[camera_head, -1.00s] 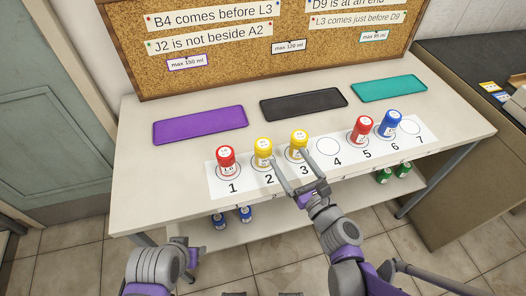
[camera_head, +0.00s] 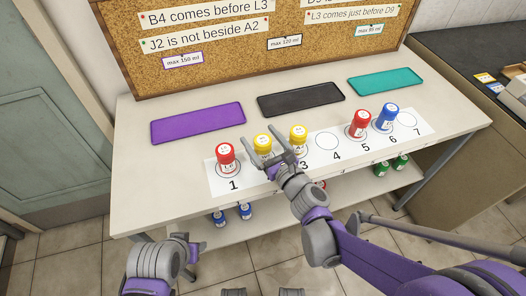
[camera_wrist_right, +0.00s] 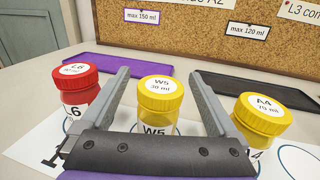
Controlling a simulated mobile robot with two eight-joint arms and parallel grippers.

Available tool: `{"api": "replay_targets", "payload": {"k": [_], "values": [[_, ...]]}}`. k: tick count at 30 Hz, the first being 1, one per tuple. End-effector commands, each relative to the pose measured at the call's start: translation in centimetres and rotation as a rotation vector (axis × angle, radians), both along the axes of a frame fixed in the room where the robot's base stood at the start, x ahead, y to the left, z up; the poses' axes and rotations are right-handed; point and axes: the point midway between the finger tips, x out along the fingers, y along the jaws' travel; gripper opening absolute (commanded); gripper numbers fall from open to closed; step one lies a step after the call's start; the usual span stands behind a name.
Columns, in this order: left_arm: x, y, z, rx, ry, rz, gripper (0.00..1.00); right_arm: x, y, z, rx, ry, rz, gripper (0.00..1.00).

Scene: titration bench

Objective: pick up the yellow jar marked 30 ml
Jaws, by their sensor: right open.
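The yellow jar marked W5, 30 ml (camera_wrist_right: 160,97), stands upright at spot 2 on the numbered strip, with a white-topped yellow lid. It also shows in the head view (camera_head: 262,142), partly behind my right gripper (camera_head: 268,153). In the wrist view the open right gripper (camera_wrist_right: 158,78) has one finger on each side of this jar, with gaps visible; the crossbar hides its lower part. A second yellow jar, A4 (camera_wrist_right: 262,118), stands at spot 3, just outside the right finger. My left gripper is not visible; only part of that arm shows.
A red jar L6 (camera_head: 226,156) stands at spot 1, left of the fingers. Another red jar (camera_head: 360,124) and a blue jar (camera_head: 387,117) stand farther right. Spots 4 and 7 are empty. Purple (camera_head: 198,124), black (camera_head: 300,99) and teal (camera_head: 385,82) trays lie behind.

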Motion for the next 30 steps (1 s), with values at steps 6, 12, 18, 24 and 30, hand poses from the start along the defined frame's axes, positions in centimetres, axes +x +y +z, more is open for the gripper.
{"api": "replay_targets", "payload": {"k": [6, 12, 18, 24, 30], "values": [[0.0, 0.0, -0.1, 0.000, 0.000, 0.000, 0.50, 2.1, 1.2, 0.0, 0.001, 0.001, -0.001, 0.95], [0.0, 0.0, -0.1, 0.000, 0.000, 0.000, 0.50, 2.1, 1.1, 0.0, 0.000, 0.000, -0.001, 0.90], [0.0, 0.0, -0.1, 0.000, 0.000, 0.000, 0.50, 2.1, 1.1, 0.0, 0.000, 0.000, -0.001, 0.54], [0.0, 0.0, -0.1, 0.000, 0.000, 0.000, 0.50, 2.1, 1.1, 0.0, 0.000, 0.000, -0.001, 0.18], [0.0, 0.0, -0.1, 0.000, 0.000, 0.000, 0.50, 2.1, 1.1, 0.0, 0.000, 0.000, -0.001, 0.00]]}}
